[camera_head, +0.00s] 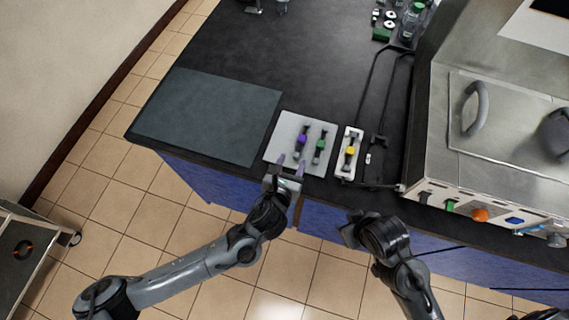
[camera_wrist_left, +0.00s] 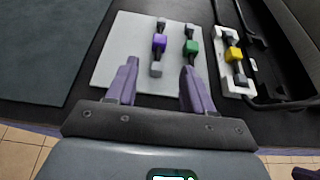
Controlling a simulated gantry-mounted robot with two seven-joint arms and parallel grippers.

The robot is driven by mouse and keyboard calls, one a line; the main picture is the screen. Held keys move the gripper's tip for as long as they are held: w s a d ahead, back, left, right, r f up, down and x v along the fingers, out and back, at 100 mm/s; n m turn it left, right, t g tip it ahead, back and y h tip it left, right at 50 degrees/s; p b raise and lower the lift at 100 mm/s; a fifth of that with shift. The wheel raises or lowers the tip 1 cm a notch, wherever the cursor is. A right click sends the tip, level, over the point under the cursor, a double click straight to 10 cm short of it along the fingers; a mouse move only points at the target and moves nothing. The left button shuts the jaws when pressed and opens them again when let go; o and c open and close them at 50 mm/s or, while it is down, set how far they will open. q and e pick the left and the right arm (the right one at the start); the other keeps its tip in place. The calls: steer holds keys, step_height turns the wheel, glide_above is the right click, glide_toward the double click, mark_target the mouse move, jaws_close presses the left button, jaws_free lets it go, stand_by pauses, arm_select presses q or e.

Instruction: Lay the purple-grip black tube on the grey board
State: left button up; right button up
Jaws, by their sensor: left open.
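The purple-grip black tube (camera_head: 302,140) lies on a light grey plate (camera_head: 281,129) near the counter's front edge. It also shows in the left wrist view (camera_wrist_left: 159,44), ahead of the fingers and roughly between their lines. A large flat dark grey board (camera_head: 208,115) lies on the counter to the left of the plate. My left gripper (camera_head: 291,162) is open and empty at the plate's front edge, short of the tube. Its purple fingers show apart in the left wrist view (camera_wrist_left: 159,68). My right gripper (camera_head: 350,232) is in front of the counter; its fingers are unclear.
A green-grip tube (camera_head: 320,145) lies just right of the purple one on the same plate. A yellow-grip tube (camera_head: 349,152) sits in a white holder (camera_head: 346,166) further right. Black cables and a steel bioreactor unit (camera_head: 500,140) stand beyond. The dark board is bare.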

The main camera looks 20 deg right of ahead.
arm_select(q)
steer(key=shift+s+a+r, duration=0.15)
steer(key=shift+s, duration=0.3)
steer(key=shift+s+r+n, duration=0.15)
steer(key=shift+s+n, duration=0.15)
steer(key=shift+n, duration=0.5)
steer(key=s+a+f+m+g+y, duration=0.1)
steer(key=s+a+m+g+y, duration=0.1)
steer(key=s+a+m, duration=0.4)
steer(key=s+a+f+m+g+y, duration=0.1)
steer(key=s+a+m+g+y, duration=0.2)
steer(key=a+m, duration=1.2)
steer(key=s+a+f+m+g+y, duration=0.1)
steer(key=s+a+m+g+y, duration=0.1)
steer(key=s+a+m, duration=0.7)
steer(key=a+m, duration=0.2)
steer(key=a, duration=0.1)
steer(key=shift+s+f+m+g+y, duration=0.2)
steer(key=shift+s+m+g+y, duration=0.1)
steer(key=shift+a, duration=0.1)
